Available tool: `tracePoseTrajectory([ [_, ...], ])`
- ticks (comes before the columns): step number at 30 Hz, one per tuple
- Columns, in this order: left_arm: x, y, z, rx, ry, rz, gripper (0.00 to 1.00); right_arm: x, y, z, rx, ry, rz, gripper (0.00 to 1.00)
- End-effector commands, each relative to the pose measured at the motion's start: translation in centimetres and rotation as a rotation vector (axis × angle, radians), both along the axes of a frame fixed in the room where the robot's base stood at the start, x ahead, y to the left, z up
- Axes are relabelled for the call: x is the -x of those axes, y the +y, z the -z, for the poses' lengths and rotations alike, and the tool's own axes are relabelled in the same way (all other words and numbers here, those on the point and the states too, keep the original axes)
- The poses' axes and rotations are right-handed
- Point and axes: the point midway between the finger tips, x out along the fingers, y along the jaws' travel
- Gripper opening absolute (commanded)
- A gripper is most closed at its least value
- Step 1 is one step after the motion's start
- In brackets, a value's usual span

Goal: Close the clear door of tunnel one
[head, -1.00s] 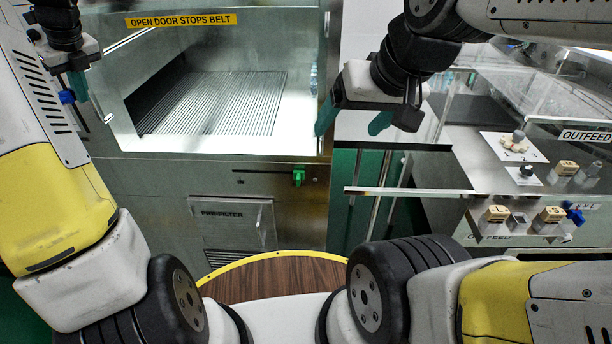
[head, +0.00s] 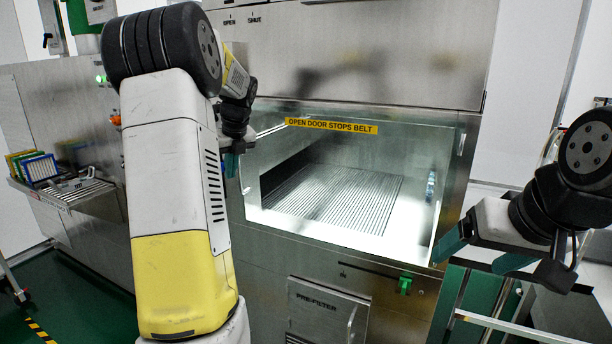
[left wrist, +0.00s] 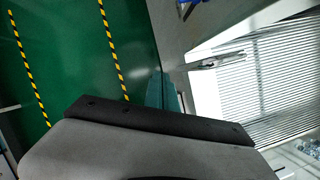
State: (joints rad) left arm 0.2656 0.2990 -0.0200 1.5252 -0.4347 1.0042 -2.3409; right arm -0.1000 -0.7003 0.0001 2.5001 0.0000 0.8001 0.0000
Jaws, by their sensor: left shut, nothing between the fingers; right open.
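The clear door (head: 411,136) of the tunnel carries a yellow label reading "OPEN DOOR STOPS BELT" along its top. Behind it I see the lit tunnel with its ribbed belt (head: 340,200). How far the door stands open is hard to tell. My left gripper (head: 231,165) is shut and empty at the door's left edge; its teal fingers (left wrist: 161,92) also show in the left wrist view, a little left of a metal handle (left wrist: 218,62). My right gripper (head: 482,254) is open and empty, near the opening's lower right corner.
A shelf with coloured racks (head: 36,168) is at the far left. Green floor with yellow-black stripes (left wrist: 112,50) is free beside the machine.

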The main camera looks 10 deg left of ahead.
Motion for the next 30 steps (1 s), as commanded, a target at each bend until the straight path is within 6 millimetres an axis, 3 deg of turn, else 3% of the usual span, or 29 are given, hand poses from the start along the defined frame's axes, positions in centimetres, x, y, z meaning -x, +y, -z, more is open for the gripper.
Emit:
tracePoseTrajectory([
  [19,3.4,-0.1,-8.0,-0.001,0.004,-0.005,0.00,0.0,0.0,0.0,0.000,0.000,0.000,0.81],
  [30,4.2,-0.4,-9.3,0.008,-0.003,-0.019,0.00,0.0,0.0,0.0,0.000,0.000,0.000,0.81],
])
